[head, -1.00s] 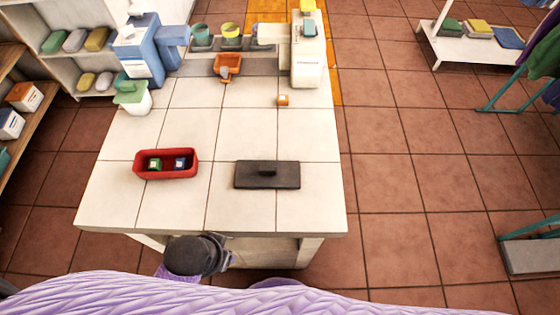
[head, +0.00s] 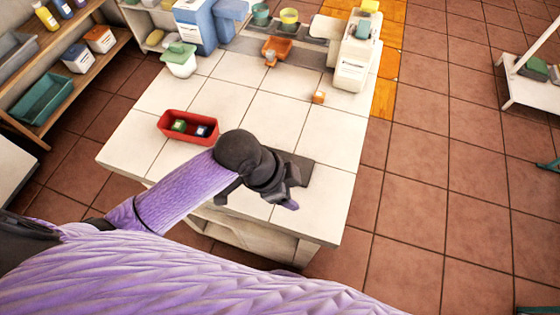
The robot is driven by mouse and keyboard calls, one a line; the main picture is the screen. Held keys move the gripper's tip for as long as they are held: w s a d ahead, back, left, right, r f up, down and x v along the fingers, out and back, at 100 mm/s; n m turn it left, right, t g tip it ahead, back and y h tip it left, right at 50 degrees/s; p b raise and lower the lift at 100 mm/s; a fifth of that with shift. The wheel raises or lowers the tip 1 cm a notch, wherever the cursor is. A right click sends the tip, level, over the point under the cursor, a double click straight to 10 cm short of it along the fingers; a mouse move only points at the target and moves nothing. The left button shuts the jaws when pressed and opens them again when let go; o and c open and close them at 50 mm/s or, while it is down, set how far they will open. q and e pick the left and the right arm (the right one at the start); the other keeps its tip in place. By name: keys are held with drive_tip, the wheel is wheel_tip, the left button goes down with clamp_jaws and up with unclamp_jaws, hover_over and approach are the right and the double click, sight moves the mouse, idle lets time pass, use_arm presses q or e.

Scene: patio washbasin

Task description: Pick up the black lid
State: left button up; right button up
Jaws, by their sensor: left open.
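The black lid (head: 302,168) lies flat on the white tiled table (head: 332,205). Only its far and right part shows; my left arm and gripper cover the rest, including its handle. My left gripper (head: 258,203) is open, over the near side of the table by the lid's near left edge. I cannot tell how high it is above the surface. A red box (head: 175,122) stands left of the lid with a green and a blue item inside. My right gripper is not in view.
A white dispenser (head: 354,65) stands at the back right. The table's middle is clear.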

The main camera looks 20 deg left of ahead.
use_arm(q)
drive_tip(key=w+a+m, duration=0.1)
drive_tip(key=w+r+m, duration=0.1)
drive_tip(key=w+a+m+g, duration=0.1)
drive_tip(key=shift+w+a+r, duration=0.3)
drive_tip(key=shift+w+r, duration=0.05)
drive_tip(key=shift+r, duration=0.05)
drive_tip(key=w+a+r+m+g, duration=0.1)
drive_tip(key=w+a+r+m, duration=0.1)
drive_tip(key=w+a+r, duration=0.3)
drive_tip(key=b+x, duration=0.1)
drive_tip(key=x, duration=0.2)
drive_tip(key=a+b+x, duration=0.1)
drive_tip(key=x, duration=0.3)
drive_tip(key=b+x, duration=0.2)
drive_tip(key=x, duration=0.1)
drive_tip(key=shift+s+a+f, duration=0.15)
drive_tip(key=shift+s+f, duration=0.1)
drive_tip(key=shift+f, duration=0.3)
drive_tip(key=shift+c, duration=0.6)
drive_tip(key=c, duration=0.7)
clamp_jaws()
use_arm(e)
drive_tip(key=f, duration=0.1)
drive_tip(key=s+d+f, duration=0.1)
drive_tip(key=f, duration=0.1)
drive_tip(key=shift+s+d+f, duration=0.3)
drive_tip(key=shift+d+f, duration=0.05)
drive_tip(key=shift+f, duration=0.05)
